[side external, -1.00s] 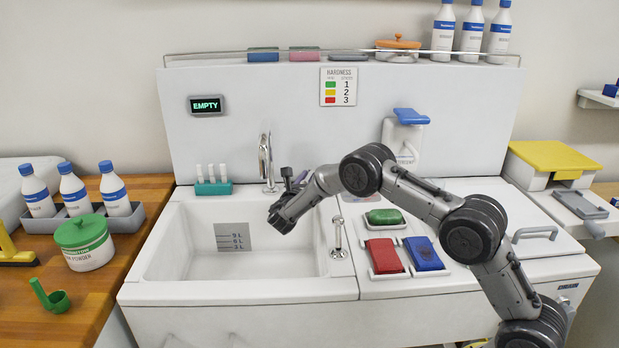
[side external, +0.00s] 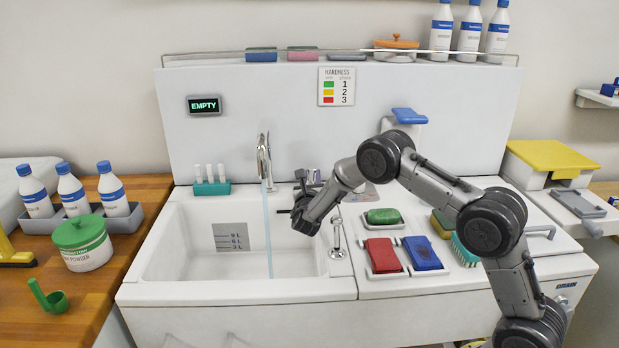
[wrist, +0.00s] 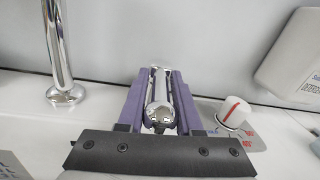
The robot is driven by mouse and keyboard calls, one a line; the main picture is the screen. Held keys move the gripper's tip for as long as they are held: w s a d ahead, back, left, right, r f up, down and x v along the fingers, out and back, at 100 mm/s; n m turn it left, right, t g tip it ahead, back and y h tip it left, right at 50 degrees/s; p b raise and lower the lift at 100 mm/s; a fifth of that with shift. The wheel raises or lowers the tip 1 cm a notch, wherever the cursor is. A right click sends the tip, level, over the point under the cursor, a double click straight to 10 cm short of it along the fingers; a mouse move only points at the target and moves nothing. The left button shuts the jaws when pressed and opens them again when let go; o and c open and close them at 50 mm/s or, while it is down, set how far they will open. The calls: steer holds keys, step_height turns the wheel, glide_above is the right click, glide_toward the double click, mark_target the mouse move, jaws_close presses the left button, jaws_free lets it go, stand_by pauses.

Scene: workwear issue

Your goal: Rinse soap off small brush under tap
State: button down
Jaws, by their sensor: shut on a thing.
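My gripper (side external: 308,180) is at the back right of the sink (side external: 158,262). In the wrist view, the purple fingers of my gripper (wrist: 160,76) are shut on a chrome lever (wrist: 160,112). The chrome tap (side external: 264,158) stands left of it; its base also shows in the wrist view (wrist: 62,60). A thin stream of water (side external: 268,230) falls from the tap into the basin. A teal-bristled piece (side external: 463,250), apparently the small brush, lies right of the blue block, partly hidden by my arm. Soap on it cannot be made out.
Green, red (side external: 382,255) and blue (side external: 422,252) blocks sit in holders right of the sink. A short chrome lever (side external: 338,240) stands on the rim. A white knob with a red mark (wrist: 235,110) is right of my fingers. The display (side external: 205,105) reads EMPTY. The basin is otherwise clear.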

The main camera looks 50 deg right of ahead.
steer(key=c, duration=0.8)
jaws_free()
steer(key=shift+o, duration=0.2)
steer(key=v, duration=1.3)
steer(key=shift+s+a, duration=0.25)
steer(key=shift+s, duration=0.05)
steer(key=shift+r, duration=0.1)
